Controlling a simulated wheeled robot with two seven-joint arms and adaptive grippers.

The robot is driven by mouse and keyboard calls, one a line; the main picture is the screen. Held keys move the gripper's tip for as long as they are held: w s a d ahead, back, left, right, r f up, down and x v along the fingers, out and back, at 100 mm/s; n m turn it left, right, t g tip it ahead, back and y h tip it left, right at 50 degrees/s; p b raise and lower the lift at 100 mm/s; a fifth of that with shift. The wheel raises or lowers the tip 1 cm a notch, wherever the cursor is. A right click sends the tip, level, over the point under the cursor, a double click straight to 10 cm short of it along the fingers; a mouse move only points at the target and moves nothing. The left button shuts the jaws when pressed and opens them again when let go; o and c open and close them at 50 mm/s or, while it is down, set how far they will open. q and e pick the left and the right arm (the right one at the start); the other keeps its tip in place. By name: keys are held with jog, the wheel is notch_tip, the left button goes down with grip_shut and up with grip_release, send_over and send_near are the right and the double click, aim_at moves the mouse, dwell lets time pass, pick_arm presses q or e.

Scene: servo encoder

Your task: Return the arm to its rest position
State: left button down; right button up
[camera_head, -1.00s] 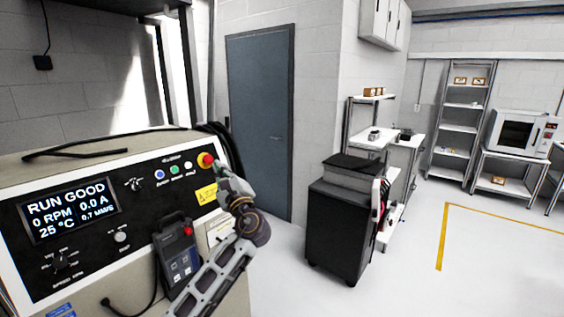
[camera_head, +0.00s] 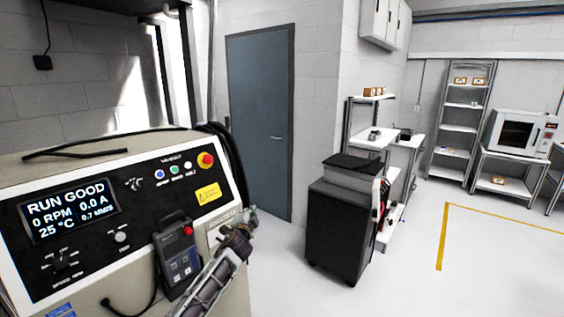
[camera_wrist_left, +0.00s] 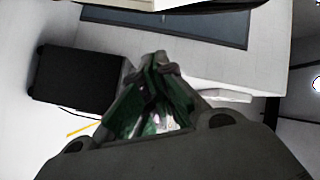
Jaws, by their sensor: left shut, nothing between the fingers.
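My left arm (camera_head: 215,275) comes up from the bottom in the head view, beside the right edge of the control panel. My left gripper (camera_head: 250,214) is at its upper end, low at the panel's right corner and apart from the red emergency button. In the left wrist view the fingers of my left gripper (camera_wrist_left: 155,62) meet at their tips with nothing between them. The control panel (camera_head: 125,215) shows "RUN GOOD", 0 RPM and 0.0 A on its screen (camera_head: 68,208). My right gripper is not in view.
A pendant (camera_head: 176,257) hangs on the panel front, close to my left arm. A black cabinet (camera_head: 338,225) stands to the right; it also shows in the left wrist view (camera_wrist_left: 75,80). A blue door (camera_head: 260,120) is behind. The floor (camera_head: 420,285) at right is open.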

pick_arm(q)
jog(key=s+a+f+n+g, duration=0.1)
jog(key=s+a+f+n, duration=0.1)
jog(key=f, duration=0.7)
jog(key=s+a+f+n+g, duration=0.2)
jog(key=f, duration=0.7)
jog(key=s+a+f+n+g, duration=0.1)
jog(key=a+f+n, duration=0.1)
jog(key=f, duration=0.7)
jog(key=s+a+f+n+g, duration=0.2)
jog(key=s+a+f, duration=0.1)
jog(key=s+f, duration=0.75)
jog(key=s+a+f+n+g, duration=0.1)
jog(key=s+a+f+g, duration=0.1)
jog(key=s+f, duration=0.9)
jog(key=s+a+f+n+g+b, duration=0.1)
jog(key=s+a+f+n+g, duration=0.2)
jog(key=s+f, duration=1.8)
jog(key=s+f+g, duration=0.2)
jog(key=s, duration=1.3)
jog(key=s+f+m+g, duration=0.1)
jog(key=s+g, duration=0.1)
jog(key=s, duration=1.3)
jog(key=shift+f+g+y, duration=0.3)
jog(key=shift+f+g, duration=0.1)
jog(key=shift+s+d, duration=0.1)
jog(key=shift+s, duration=0.15)
